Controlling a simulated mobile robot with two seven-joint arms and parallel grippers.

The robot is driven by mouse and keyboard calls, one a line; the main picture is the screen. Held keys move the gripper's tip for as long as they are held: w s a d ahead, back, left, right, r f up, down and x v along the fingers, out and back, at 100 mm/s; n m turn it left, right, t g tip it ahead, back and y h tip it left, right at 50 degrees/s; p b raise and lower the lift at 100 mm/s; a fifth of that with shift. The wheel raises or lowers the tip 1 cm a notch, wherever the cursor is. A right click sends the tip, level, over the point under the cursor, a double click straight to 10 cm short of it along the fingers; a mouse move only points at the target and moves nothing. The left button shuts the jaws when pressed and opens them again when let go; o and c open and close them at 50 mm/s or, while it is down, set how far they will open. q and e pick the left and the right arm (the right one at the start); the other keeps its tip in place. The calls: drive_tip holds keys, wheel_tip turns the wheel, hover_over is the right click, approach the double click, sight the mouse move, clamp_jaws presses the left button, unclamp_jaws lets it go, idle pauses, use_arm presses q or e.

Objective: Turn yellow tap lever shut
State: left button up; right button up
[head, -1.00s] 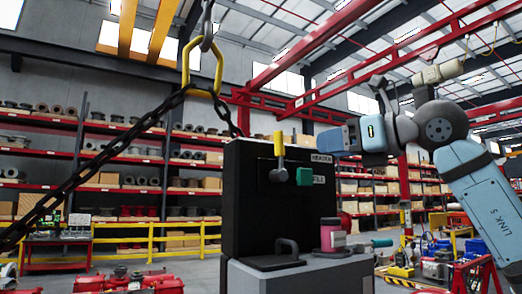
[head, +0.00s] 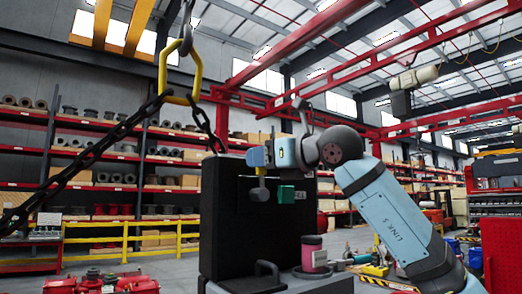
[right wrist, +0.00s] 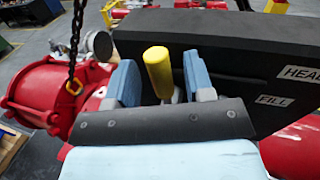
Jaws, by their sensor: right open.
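The yellow tap lever (head: 261,171) stands upright above its grey hub (head: 259,194) on the black panel (head: 225,225). My right gripper (head: 257,157) is at the lever's upper end and hides its top in the head view. In the right wrist view the yellow lever (right wrist: 158,72) stands between the two blue fingers of my open right gripper (right wrist: 160,80). A gap shows on each side, wider on the right, so neither finger visibly touches it. My left gripper is not in view.
A green handle (head: 286,194) sits just right of the yellow lever. A pink-labelled container (head: 313,252) and a black handle (head: 266,272) are on the grey ledge below. A chain (head: 80,163) hangs at left. The wrist view shows HEADER and FILL labels (right wrist: 272,99) on the panel.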

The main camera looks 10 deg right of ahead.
drive_tip(key=shift+w+a+f, duration=0.1)
drive_tip(key=shift+w+a, duration=0.35)
drive_tip(key=shift+w, duration=0.1)
drive_tip(key=shift+s+d, duration=0.1)
clamp_jaws()
